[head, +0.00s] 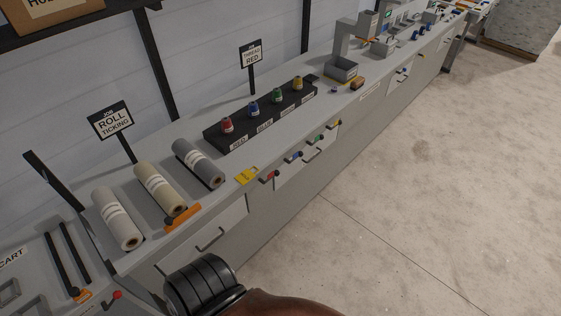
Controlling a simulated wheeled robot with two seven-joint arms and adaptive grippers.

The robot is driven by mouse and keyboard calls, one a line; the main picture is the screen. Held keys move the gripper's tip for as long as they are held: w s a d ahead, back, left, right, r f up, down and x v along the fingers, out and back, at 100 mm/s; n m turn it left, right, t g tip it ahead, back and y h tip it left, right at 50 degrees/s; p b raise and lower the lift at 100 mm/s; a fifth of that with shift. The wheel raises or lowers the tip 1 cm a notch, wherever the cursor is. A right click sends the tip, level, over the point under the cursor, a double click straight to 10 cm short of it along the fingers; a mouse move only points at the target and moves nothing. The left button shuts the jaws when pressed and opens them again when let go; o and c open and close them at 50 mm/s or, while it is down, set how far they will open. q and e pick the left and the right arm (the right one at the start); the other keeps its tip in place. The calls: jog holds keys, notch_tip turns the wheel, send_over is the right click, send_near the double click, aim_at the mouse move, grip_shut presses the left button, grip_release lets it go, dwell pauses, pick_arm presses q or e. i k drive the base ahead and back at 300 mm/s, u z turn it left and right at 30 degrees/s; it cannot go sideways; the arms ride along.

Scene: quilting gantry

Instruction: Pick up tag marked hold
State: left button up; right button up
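A small yellow tag (247,175) lies flat near the front edge of the long grey counter, just right of the grey fabric roll. Its dark marking is too small to read, so I cannot tell whether it says hold. Neither of my grippers can be seen. A black ribbed and brown part at the bottom of the head view looks like one of my own arm links.
Several fabric rolls (165,189) lie left of the tag, with an orange tool (182,217) in front. A black rack (262,118) of thread spools stands behind it. Small coloured handles (294,156) line the counter front. The floor (420,190) at right is clear.

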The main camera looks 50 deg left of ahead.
aim_at(245, 176)
jog(key=u, duration=0.25)
jog(key=i, duration=1)
jog(key=u, duration=1.25)
jog(key=i, duration=0.75)
jog(key=u, duration=0.75)
